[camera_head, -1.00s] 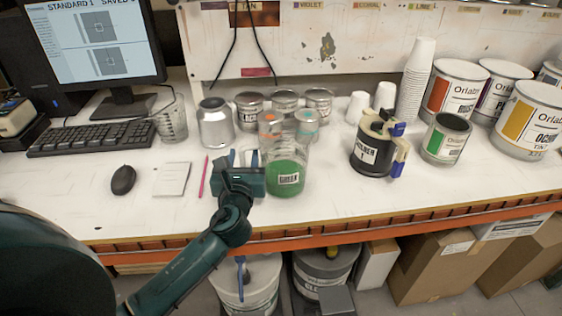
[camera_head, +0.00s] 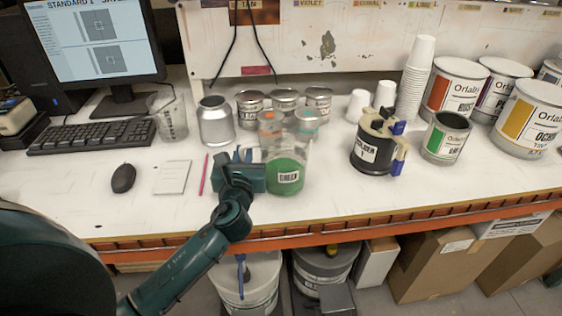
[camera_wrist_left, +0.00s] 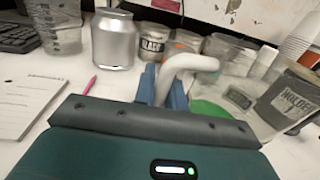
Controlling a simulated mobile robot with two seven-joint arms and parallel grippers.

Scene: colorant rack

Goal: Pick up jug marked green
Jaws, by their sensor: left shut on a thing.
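The jug marked green (camera_head: 285,181) is clear, with green contents and a label low on its front. It stands upright near the middle of the white bench; I cannot tell whether its base is clear of the surface. My left gripper (camera_head: 246,158) is at its left side, shut on the jug's handle. In the left wrist view, the pale handle (camera_wrist_left: 190,62) runs between the blue fingers of the gripper (camera_wrist_left: 163,87). The jug's green contents (camera_wrist_left: 205,108) are partly hidden by the gripper body there. My right gripper is not in view.
Several small cans (camera_head: 284,101) and a silver bottle (camera_head: 215,124) stand close behind the jug. A black jug (camera_head: 372,140) stands to its right, then a can with a green label (camera_head: 446,138). Bare bench lies in front, up to the orange edge (camera_head: 330,235).

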